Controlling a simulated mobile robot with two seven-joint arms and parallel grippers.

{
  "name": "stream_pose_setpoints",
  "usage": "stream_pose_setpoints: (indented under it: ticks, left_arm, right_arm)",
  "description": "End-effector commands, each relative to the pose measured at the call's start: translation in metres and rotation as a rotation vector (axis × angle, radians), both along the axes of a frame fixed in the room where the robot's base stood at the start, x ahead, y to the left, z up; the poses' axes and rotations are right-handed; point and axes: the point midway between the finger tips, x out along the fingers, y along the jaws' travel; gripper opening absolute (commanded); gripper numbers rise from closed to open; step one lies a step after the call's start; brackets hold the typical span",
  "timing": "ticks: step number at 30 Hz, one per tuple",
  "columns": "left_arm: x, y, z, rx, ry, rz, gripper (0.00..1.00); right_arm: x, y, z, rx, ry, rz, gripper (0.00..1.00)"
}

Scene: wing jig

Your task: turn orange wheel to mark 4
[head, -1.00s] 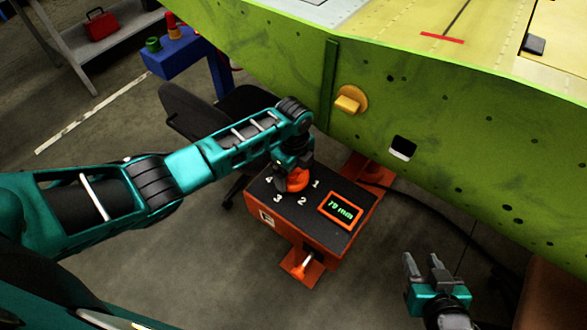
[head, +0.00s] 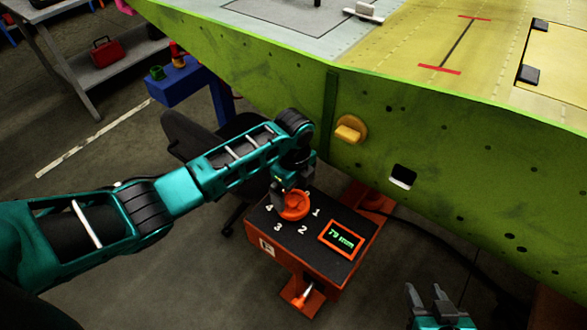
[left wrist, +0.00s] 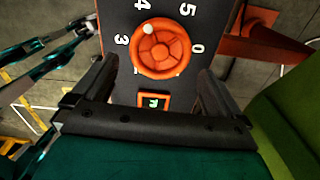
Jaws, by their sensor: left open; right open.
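The orange wheel (head: 294,207) sits on top of a dark-topped orange box (head: 322,262), among white numbers. In the left wrist view the wheel (left wrist: 162,52) shows fully, and its white dot lies between 3 and 4, closer to 4. My left gripper (head: 290,194) is open above the wheel. In the left wrist view its two fingers (left wrist: 154,92) are wide apart with nothing between them, and the wheel appears beyond them. My right gripper (head: 427,296) is open and empty at the lower right, away from the box.
A small lit display (head: 341,239) is on the box top. The green wing panel (head: 450,150) with a yellow knob (head: 350,129) stands behind the box. A dark chair (head: 200,140) and blue stand (head: 187,82) are at the back left.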

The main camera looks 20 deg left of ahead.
Motion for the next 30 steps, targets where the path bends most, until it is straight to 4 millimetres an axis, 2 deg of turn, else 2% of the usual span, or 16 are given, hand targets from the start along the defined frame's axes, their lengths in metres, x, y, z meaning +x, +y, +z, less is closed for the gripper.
stream_pose_setpoints:
  ticks: [1,6,12,18,30]
  left_arm:
    - [0.001,0.000,0.013,0.000,-0.005,-0.002,1.00]
    - [0.001,0.000,0.050,0.000,-0.004,-0.002,1.00]
    - [0.000,0.001,0.077,0.001,-0.001,0.000,1.00]
    - [0.000,0.001,0.084,0.001,0.000,0.000,1.00]
    - [0.000,0.001,0.083,0.001,0.001,0.000,1.00]
  right_arm:
    - [0.000,0.000,0.000,0.000,0.000,0.000,0.43]
    - [0.000,0.000,0.000,0.000,0.000,0.000,0.43]
    - [0.000,0.000,0.000,0.000,0.000,0.000,0.43]
    - [0.000,0.000,0.000,0.000,0.000,0.000,0.43]
    - [0.000,0.000,0.000,0.000,0.000,0.000,0.43]
